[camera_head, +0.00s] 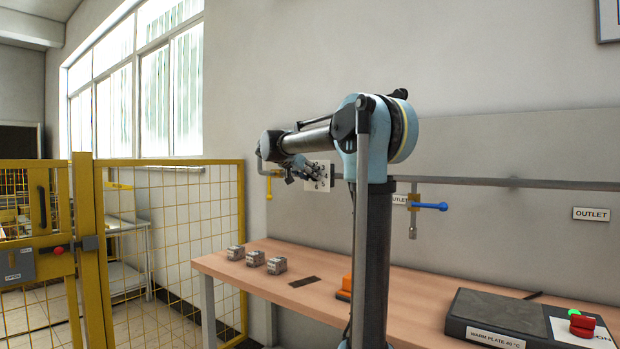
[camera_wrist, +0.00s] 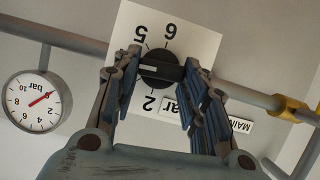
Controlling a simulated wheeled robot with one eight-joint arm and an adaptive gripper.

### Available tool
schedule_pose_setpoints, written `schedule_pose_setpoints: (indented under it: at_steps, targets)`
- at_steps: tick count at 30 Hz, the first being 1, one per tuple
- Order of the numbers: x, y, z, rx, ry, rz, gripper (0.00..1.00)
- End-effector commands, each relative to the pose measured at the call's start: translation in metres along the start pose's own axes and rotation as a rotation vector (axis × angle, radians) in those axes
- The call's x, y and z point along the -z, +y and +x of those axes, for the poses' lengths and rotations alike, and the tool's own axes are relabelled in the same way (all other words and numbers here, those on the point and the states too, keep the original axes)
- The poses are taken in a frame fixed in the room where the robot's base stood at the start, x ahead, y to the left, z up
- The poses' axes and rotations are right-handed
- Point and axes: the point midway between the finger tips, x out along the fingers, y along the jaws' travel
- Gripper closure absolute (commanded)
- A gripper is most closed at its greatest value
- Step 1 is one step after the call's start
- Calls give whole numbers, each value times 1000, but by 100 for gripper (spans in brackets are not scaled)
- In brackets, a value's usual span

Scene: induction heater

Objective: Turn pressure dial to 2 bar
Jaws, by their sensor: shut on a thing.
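The pressure dial (camera_wrist: 158,68) is a round black knob with a raised bar. It sits on a white plate (camera_wrist: 194,40) marked 6, 5 and 2, with other marks hidden by my fingers. My gripper (camera_wrist: 158,74) is shut on the dial, one finger on each side of its bar. A round white gauge (camera_wrist: 38,103) marked bar, with a red needle, hangs from the pipe at the left of the wrist view. In the head view my gripper (camera_head: 308,172) is at the wall plate (camera_head: 325,181), partly covering it.
A pipe (camera_head: 510,183) runs along the wall, with a yellow-handled valve (camera_head: 268,187) and a blue-handled valve (camera_head: 430,206). The wooden table (camera_head: 240,272) below holds several grey blocks and a warm plate (camera_head: 500,318). A yellow fence (camera_head: 170,230) stands left.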

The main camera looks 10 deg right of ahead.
Motion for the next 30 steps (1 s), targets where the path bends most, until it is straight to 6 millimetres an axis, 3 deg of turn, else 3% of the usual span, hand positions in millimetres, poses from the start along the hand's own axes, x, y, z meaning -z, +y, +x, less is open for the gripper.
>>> schedule_pose_setpoints:
  at_steps: [30]
  targets:
    - [-6,-15,1,-344,3,-845,84]
